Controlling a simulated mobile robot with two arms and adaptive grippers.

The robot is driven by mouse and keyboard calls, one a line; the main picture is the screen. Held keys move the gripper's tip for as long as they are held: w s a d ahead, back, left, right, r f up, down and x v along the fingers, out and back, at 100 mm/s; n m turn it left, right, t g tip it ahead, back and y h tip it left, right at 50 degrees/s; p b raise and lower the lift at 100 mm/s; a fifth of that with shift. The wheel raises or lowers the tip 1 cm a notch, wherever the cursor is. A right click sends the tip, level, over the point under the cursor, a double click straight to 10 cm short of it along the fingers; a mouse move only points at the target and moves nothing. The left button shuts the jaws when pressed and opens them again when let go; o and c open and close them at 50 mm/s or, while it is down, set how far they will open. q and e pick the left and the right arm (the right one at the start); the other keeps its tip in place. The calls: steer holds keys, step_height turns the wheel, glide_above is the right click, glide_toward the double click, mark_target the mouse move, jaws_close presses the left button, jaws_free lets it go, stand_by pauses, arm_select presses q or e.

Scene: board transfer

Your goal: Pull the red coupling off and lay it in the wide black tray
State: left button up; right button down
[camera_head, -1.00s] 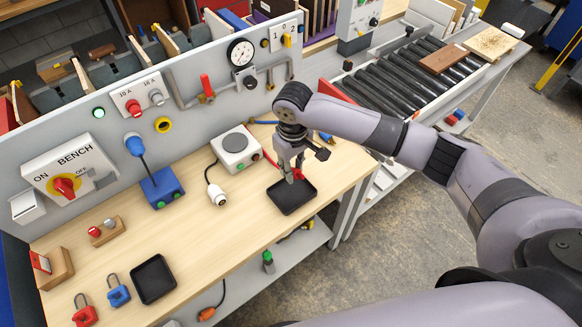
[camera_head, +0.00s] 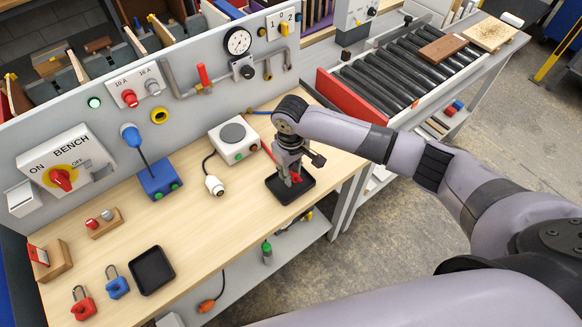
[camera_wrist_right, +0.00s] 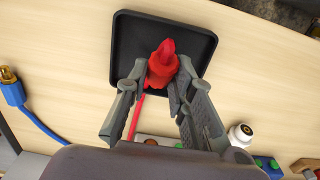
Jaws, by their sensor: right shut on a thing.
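My right gripper (camera_head: 291,180) is shut on the red coupling (camera_head: 297,178), above the black tray (camera_head: 284,199) below the white-grey box. In the right wrist view the coupling (camera_wrist_right: 162,66) sits between the two fingers (camera_wrist_right: 158,84), its tip pointing over the tray (camera_wrist_right: 196,32). A thin red line runs back from it toward the box. I cannot tell whether the coupling touches the tray floor. A second black tray (camera_head: 152,271) lies empty at the front left. My left gripper is not in view.
The white-grey box (camera_head: 234,143) stands behind the tray, with a white plug (camera_head: 214,185) on a black cable. A blue hose with a brass end (camera_wrist_right: 10,78) lies beside the tray.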

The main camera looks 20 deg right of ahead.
mark_target(291, 173)
steer(key=shift+f, duration=0.4)
steer(key=c, duration=1.3)
jaws_free()
steer(key=shift+r, duration=0.1)
step_height(291, 173, up, 12)
